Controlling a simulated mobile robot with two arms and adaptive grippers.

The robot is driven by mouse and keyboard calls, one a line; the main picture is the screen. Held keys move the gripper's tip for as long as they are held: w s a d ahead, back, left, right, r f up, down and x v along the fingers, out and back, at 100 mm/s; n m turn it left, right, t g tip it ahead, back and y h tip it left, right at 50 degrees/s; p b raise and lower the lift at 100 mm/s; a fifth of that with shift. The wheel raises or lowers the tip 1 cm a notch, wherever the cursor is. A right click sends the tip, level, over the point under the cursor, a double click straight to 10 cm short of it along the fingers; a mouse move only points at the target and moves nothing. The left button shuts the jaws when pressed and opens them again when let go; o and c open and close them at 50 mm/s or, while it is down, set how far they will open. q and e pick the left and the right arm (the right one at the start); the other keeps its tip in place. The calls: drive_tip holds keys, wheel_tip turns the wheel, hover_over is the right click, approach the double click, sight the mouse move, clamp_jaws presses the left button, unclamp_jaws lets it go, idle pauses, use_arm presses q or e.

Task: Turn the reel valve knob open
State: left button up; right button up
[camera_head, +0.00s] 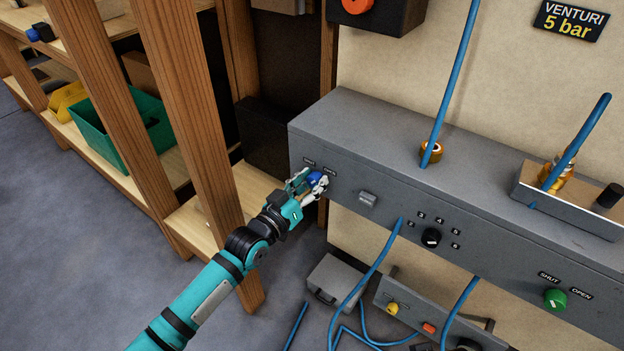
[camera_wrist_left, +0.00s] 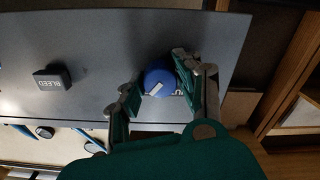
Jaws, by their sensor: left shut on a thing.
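A blue knob (camera_head: 314,178) sits on the front face of the long grey panel (camera_head: 375,130), near its left end, below two small labels. My left gripper (camera_head: 308,184) is shut on this knob. In the left wrist view the blue knob (camera_wrist_left: 158,77) lies between the two fingers of my left gripper (camera_wrist_left: 156,88), and a white slanted pointer mark shows on its face. One finger covers part of the lettering beside the knob. My right gripper is not in view.
A grey BLEED button (camera_wrist_left: 52,77) is beside the knob. A black selector (camera_head: 431,237) and a green SHUT/OPEN knob (camera_head: 555,299) are farther right. Blue hoses (camera_head: 375,262) hang below. A wooden shelf post (camera_head: 195,120) stands close left of my arm.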

use_arm(q)
drive_tip(key=shift+f+m, duration=0.1)
drive_tip(key=shift+m, duration=0.6)
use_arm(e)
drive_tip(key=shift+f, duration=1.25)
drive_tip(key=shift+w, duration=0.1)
use_arm(q)
drive_tip(key=o, duration=1.1)
drive_tip(key=shift+o, duration=0.2)
drive_tip(key=shift+s, duration=0.1)
drive_tip(key=v, duration=1.2)
